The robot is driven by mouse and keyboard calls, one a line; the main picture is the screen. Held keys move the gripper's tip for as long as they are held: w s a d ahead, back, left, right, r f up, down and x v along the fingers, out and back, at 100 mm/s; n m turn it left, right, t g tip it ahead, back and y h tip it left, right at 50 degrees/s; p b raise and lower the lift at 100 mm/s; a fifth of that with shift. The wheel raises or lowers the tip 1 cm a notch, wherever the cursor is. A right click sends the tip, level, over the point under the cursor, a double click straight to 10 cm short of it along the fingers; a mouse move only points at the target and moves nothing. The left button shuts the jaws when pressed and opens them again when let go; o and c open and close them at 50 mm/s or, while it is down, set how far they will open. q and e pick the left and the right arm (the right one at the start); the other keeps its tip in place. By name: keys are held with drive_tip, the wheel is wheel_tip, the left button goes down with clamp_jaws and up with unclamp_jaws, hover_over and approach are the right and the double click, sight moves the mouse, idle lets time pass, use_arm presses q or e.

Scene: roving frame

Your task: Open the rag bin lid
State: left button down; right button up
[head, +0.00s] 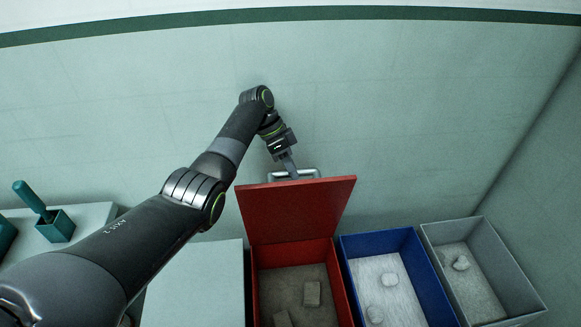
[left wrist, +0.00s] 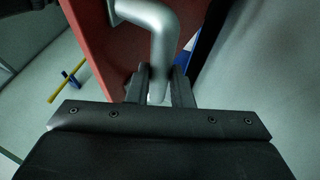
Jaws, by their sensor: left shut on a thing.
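The red rag bin (head: 342,290) stands with its red lid (head: 292,208) raised to a steep angle above the rear edge. Its inside shows, with a few grey lumps on the bottom. A grey metal handle (head: 309,174) is fixed to the lid's upper edge. My left gripper (head: 290,166) is at that handle. In the left wrist view the fingers of my left gripper (left wrist: 160,85) are closed around the bent handle bar (left wrist: 165,45), beside the red lid (left wrist: 95,45). My right gripper is out of both views.
A blue bin (head: 348,246) and a grey bin (head: 497,254) stand open to the right, holding pale lumps. A teal holder with a handled tool (head: 55,226) sits on a pale surface at left. A pale green wall rises behind the bins.

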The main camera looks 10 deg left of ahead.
use_arm(q)
drive_tip(key=c, duration=1.5)
unclamp_jaws()
drive_tip(key=shift+a+f, duration=0.1)
drive_tip(key=shift+f, duration=0.5)
drive_tip(key=shift+o, duration=1)
drive_tip(key=shift+w, duration=0.2)
drive_tip(key=shift+a+r, duration=0.1)
drive_tip(key=shift+r, duration=0.25)
drive_tip(key=b+v, duration=0.2)
drive_tip(key=v, duration=0.5)
drive_tip(key=shift+w, duration=0.2)
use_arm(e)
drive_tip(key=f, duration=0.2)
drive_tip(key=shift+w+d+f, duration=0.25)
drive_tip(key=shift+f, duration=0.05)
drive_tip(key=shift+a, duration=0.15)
